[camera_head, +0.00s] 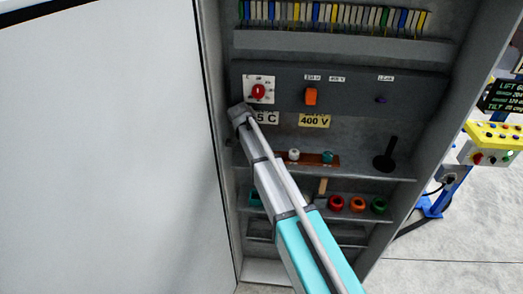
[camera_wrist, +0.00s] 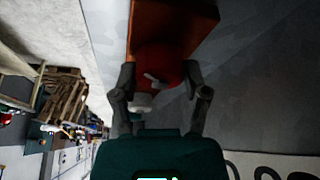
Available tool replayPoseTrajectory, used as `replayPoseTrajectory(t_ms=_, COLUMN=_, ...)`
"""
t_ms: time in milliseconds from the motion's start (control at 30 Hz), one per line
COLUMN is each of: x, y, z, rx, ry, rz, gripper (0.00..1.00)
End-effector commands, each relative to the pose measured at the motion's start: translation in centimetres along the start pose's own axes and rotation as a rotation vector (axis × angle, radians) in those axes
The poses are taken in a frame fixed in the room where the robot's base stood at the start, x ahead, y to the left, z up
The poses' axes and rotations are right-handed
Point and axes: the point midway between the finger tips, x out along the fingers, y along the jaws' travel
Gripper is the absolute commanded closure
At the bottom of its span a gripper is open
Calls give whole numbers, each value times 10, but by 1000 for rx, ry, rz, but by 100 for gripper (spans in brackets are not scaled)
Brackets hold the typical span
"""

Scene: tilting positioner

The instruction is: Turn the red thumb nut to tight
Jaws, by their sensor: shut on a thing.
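In the wrist view a red thumb nut (camera_wrist: 158,62) sits between the two fingertips of my gripper (camera_wrist: 161,78), on an orange-brown board (camera_wrist: 200,18). The fingers touch it on both sides, and a pale mark shows on its face. A white knob (camera_wrist: 140,102) shows just below it. In the head view the brown board (camera_head: 311,160) lies on a cabinet shelf with a white knob (camera_head: 293,155) and a teal one (camera_head: 327,157).
Above the board is a dark panel with a red rotary switch (camera_head: 258,91) and an orange switch (camera_head: 311,96). A black upright handle (camera_head: 386,155) stands at right. Red, orange and green rings (camera_head: 357,204) lie below. The cabinet's side wall (camera_head: 428,150) bounds the right.

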Motion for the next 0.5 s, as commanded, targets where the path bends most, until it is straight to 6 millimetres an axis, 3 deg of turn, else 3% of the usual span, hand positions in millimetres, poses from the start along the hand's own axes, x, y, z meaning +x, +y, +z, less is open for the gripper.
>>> replayPoseTrajectory(t_ms=500, x=0, y=0, z=0, rx=64, ry=-1, rz=27, gripper=88)
